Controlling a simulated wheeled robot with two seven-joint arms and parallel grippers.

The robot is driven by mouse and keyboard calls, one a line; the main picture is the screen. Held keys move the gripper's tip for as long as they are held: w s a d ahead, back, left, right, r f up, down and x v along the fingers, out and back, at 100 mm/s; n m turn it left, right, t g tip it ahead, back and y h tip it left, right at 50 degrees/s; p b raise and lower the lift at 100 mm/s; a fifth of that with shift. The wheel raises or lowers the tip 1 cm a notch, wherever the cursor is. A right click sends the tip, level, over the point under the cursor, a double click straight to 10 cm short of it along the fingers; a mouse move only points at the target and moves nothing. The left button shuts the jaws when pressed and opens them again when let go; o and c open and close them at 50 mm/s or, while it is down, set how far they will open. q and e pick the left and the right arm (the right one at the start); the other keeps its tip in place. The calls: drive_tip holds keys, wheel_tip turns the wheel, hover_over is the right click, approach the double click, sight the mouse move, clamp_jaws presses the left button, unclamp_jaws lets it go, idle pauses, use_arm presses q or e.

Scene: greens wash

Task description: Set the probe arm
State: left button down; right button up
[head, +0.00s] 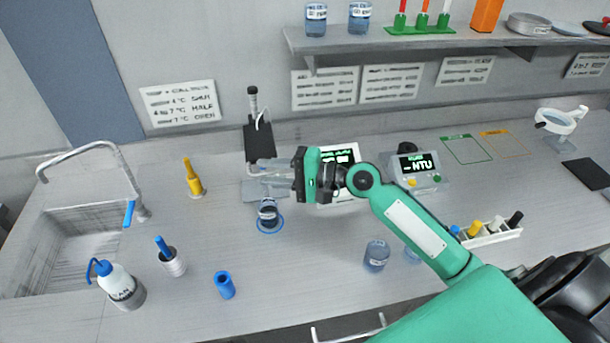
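The probe stand has a dark upright post and block (258,142) on a grey base at the back middle of the counter. A thin pale cable loops near its top. My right gripper (272,178) reaches in from the right, its grey fingers pointing left, just in front of the stand's lower part. The fingers overlap the stand in the picture, so I cannot tell whether they touch or hold the probe arm. A small beaker with dark liquid (268,213) stands on a blue ring below the fingers. My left gripper is out of view.
A meter reading NTU (415,170) stands right of my gripper. A beaker (376,257) and vial tray (488,234) are right. The shelf (430,42) overhangs behind.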

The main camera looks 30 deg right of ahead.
drive_tip(key=b+v, duration=0.4)
drive_tip(key=v, duration=0.7)
drive_tip(key=shift+s+d+b, duration=0.2)
drive_tip(key=shift+s+b, duration=0.05)
drive_tip(key=shift+b, duration=0.05)
